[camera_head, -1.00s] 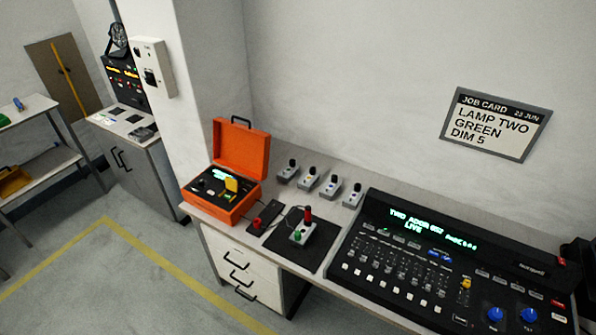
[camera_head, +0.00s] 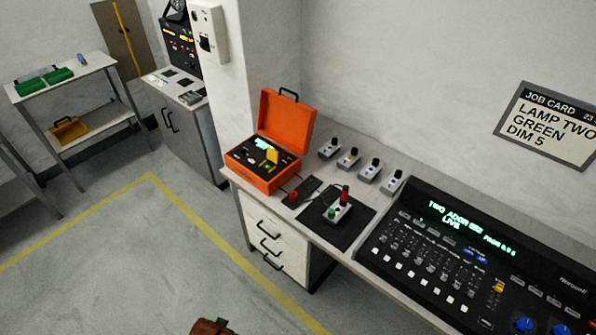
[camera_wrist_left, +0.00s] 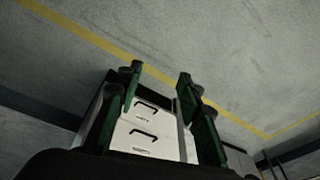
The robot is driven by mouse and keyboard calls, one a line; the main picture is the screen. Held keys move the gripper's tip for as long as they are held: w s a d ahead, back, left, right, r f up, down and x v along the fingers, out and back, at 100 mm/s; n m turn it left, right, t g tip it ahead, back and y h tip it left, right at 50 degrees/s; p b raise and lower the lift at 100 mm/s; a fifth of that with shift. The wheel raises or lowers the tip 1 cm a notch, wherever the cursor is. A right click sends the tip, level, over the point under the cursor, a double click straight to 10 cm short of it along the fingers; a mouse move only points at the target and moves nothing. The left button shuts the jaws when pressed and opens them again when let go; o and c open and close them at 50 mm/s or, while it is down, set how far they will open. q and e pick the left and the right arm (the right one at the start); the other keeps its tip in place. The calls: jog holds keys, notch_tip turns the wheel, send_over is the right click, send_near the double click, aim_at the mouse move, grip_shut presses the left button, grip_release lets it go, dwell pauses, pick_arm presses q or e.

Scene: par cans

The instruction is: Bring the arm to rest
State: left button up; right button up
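My left gripper (camera_wrist_left: 160,85) shows in the left wrist view with its two dark green fingers spread apart and nothing between them. Beyond the fingers is the white drawer unit (camera_wrist_left: 150,130) under the desk, some way off. In the head view neither gripper shows. A job card (camera_head: 548,125) on the wall reads LAMP TWO, GREEN, DIM 5, cut off at the right edge. The lighting console (camera_head: 470,255) on the desk has a lit green display.
An open orange case (camera_head: 283,138), several small grey units (camera_head: 370,170) and a black mat (camera_head: 322,212) with a small device (camera_head: 338,210) stand on the desk. A shelf (camera_head: 95,65) is at left. The floor (camera_head: 120,250) is clear; a brown bag-like object (camera_head: 212,327) shows at the bottom edge.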

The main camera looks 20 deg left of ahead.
pick_arm(q)
jog(key=s+f, duration=0.3)
jog(key=f, duration=1.1)
jog(key=s+d+f+m+g, duration=0.1)
jog(key=s+f+g, duration=0.1)
jog(key=s+f, duration=1.7)
jog(key=shift+s, duration=0.85)
jog(key=shift+c, duration=0.3)
